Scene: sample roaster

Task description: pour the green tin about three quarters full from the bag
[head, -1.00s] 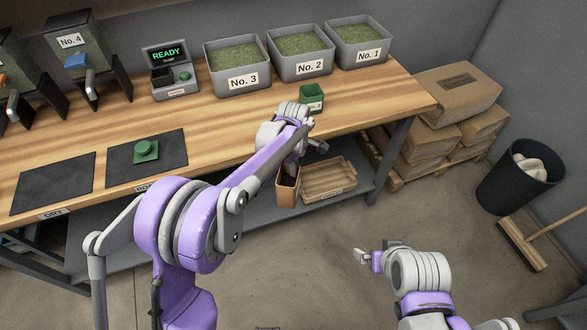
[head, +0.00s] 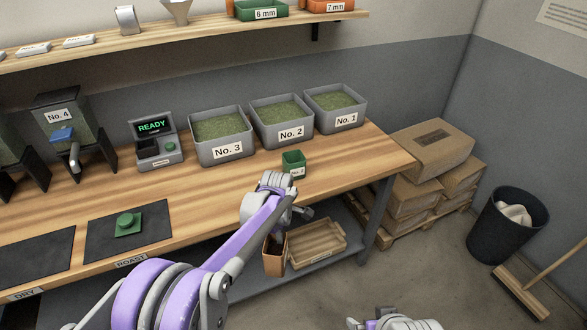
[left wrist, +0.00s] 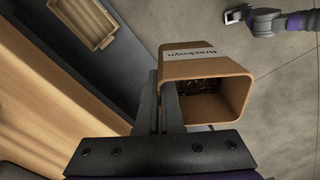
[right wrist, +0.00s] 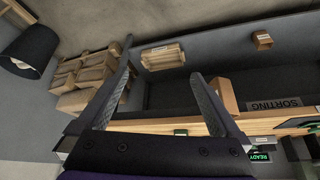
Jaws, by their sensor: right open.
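The green tin (head: 293,163) stands upright with its open top up near the bench's front right edge, beside bin No. 2. Its contents are too small to tell. The brown bag (head: 274,258) is at the bench's front edge, below its top. In the left wrist view the bag (left wrist: 205,105), labelled Brackwyn, gapes open with dark beans inside. My left gripper (left wrist: 163,85) is shut on the bag's side wall. My right gripper (right wrist: 163,73) is open and empty, away from the bench.
Grey bins No. 3 (head: 220,148), No. 2 (head: 283,131) and No. 1 (head: 337,120) stand behind the tin. A scale (head: 156,150) reads READY. A green object (head: 127,224) sits on the roast mat. A wooden crate (head: 318,243) lies on the lower shelf. Cartons (head: 430,150) stand right.

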